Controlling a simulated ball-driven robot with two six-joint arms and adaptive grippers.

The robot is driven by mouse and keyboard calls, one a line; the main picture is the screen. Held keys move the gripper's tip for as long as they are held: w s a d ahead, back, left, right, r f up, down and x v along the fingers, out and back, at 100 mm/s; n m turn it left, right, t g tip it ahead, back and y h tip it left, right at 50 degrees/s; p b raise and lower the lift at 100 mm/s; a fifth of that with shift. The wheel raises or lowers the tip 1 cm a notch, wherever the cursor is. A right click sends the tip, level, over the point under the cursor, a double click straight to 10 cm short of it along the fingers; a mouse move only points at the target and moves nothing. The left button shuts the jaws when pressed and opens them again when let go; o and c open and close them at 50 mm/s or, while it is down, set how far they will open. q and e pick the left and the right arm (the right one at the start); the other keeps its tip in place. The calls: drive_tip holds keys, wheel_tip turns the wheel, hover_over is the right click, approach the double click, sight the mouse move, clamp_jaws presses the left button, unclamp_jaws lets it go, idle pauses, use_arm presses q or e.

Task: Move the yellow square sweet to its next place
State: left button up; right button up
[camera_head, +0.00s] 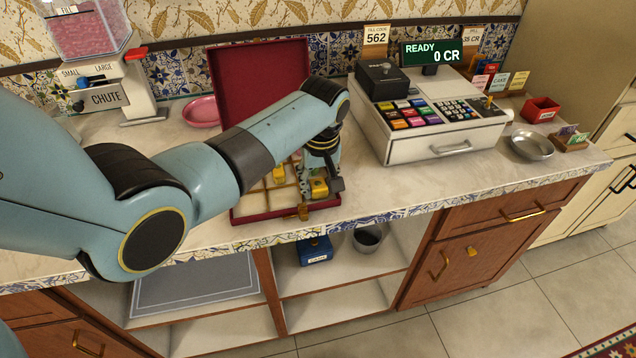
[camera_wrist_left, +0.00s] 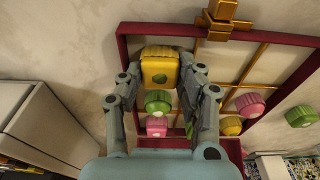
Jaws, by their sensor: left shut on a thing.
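My left gripper (camera_head: 320,180) reaches down into the front right part of an open red box (camera_head: 262,217). It is shut on the yellow square sweet (camera_head: 319,188), which also shows between the fingertips in the left wrist view (camera_wrist_left: 159,66). In that view the gripper (camera_wrist_left: 160,80) holds the sweet near a front corner of the box (camera_wrist_left: 122,48). I cannot tell whether the sweet touches the box floor. Gold dividers (camera_wrist_left: 252,62) split the box into compartments. My arm hides much of the box in the head view.
Green (camera_wrist_left: 158,103) and pink (camera_wrist_left: 157,127) sweets sit close beside the fingers. Another pink sweet (camera_wrist_left: 250,104), a yellow one (camera_wrist_left: 231,126) and a green one (camera_wrist_left: 300,116) lie to the right. The cash register (camera_head: 430,125) stands right of the box; a pink plate (camera_head: 202,111) is left.

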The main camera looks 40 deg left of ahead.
use_arm(q)
drive_tip(key=shift+f, duration=0.15)
drive_tip(key=o, duration=0.7)
drive_tip(key=r, duration=0.4)
drive_tip(key=d+r, duration=0.1)
drive_tip(key=r, duration=0.3)
drive_tip(key=s+r, duration=0.1)
drive_tip(key=r, duration=0.3)
drive_tip(key=shift+d+r+p, duration=0.1)
drive_tip(key=shift+d+p, duration=0.1)
drive_tip(key=shift+p, duration=0.15)
